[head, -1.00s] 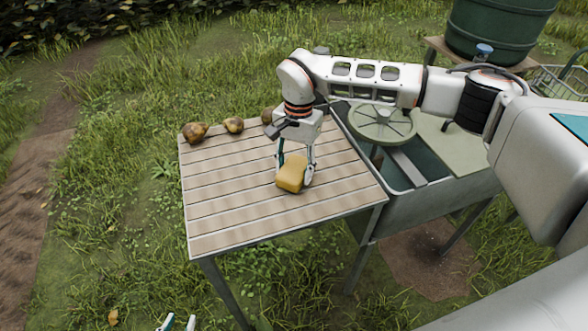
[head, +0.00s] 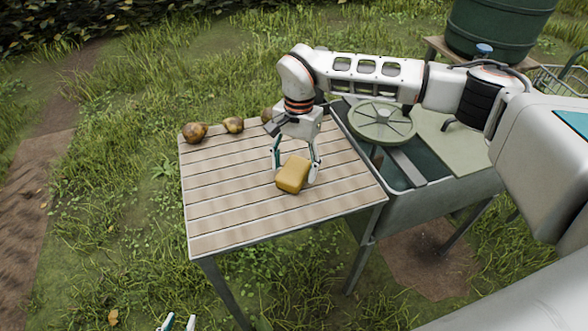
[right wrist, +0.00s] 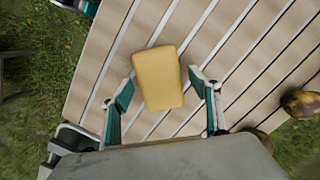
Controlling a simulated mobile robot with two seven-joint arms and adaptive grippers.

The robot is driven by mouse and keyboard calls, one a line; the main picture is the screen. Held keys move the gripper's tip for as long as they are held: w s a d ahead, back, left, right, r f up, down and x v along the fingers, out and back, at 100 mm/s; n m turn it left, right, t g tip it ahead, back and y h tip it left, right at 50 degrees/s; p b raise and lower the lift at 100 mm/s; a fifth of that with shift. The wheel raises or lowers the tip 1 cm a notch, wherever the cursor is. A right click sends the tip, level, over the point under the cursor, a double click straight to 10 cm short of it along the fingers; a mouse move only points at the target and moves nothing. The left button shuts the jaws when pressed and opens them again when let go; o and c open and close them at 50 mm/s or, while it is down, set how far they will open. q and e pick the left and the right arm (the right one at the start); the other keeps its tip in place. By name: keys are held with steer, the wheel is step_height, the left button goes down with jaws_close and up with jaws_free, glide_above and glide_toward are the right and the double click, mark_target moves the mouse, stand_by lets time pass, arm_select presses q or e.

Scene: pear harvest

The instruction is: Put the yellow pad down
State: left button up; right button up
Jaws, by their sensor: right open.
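The yellow pad (head: 293,175) lies on the slatted table (head: 230,208), toward its right front part. It also shows in the right wrist view (right wrist: 158,78), lying across the slats between my fingers. My right gripper (head: 295,174) is open around the pad, with one finger on each side; in the right wrist view (right wrist: 162,88) there are gaps between the fingers and the pad. My left gripper (head: 178,323) shows only as fingertips at the bottom edge, apart from each other and away from the table.
Brown pears (head: 195,132) stand along the table's back edge, one partly hidden behind my right gripper. To the right is a sink basin (head: 415,205) with a round green wheel (head: 382,122). A green barrel (head: 500,35) stands behind.

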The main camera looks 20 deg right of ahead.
mark_target(297, 165)
step_height(297, 165, up, 11)
steer(key=shift+w+d, duration=0.45)
steer(key=shift+f, duration=0.15)
